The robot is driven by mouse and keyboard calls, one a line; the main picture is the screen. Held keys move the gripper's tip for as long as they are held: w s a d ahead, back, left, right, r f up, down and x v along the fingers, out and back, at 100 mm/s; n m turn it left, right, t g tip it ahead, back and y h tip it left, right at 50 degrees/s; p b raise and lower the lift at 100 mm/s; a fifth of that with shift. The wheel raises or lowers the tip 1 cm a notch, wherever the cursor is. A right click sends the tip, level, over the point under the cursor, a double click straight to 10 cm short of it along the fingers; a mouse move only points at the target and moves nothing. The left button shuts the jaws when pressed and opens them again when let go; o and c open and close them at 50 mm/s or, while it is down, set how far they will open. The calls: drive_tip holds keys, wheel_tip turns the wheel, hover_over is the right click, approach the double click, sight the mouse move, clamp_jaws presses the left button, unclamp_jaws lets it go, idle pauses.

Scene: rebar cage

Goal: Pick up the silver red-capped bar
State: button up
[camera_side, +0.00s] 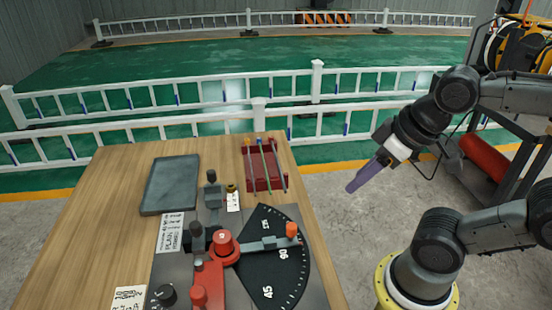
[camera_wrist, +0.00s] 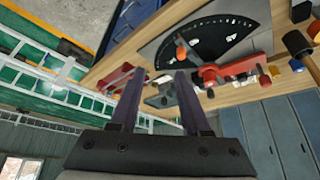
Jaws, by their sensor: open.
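Thin bars lie side by side across a red rack (camera_side: 265,183) at the table's back right edge. The silver bar (camera_side: 279,170) on the right appears to have a reddish cap at its far end; the cap colours are too small to be sure of. My gripper (camera_side: 353,187) has purple fingers and hangs in the air to the right of the table, apart from the rack and tilted down to the left. In the wrist view my gripper (camera_wrist: 158,76) is open with nothing between the fingers. The red rack (camera_wrist: 113,77) shows small to the left of the fingers there.
A bending device with a black angle dial (camera_side: 272,275) and red and black knobs fills the table's front middle. A grey tray (camera_side: 170,185) lies at the back left. White railings (camera_side: 200,122) stand behind the wooden table (camera_side: 85,215).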

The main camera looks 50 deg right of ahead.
drive_tip(key=w+d+r+m, duration=0.1)
drive_tip(key=w+r+m, duration=0.2)
drive_tip(key=w+r, duration=0.8)
drive_tip(key=m+g+y, duration=0.2)
drive_tip(key=m+g, duration=0.2)
drive_tip(key=m, duration=0.2)
hover_over(275, 154)
drive_tip(key=s+d, duration=0.2)
drive_tip(key=s+d+f+x, duration=0.1)
drive_tip(key=s+d+x, duration=0.1)
drive_tip(key=x, duration=2)
drive_tip(key=d+x, duration=0.1)
drive_tip(key=x, duration=0.3)
drive_tip(key=shift+f, duration=0.45)
clamp_jaws()
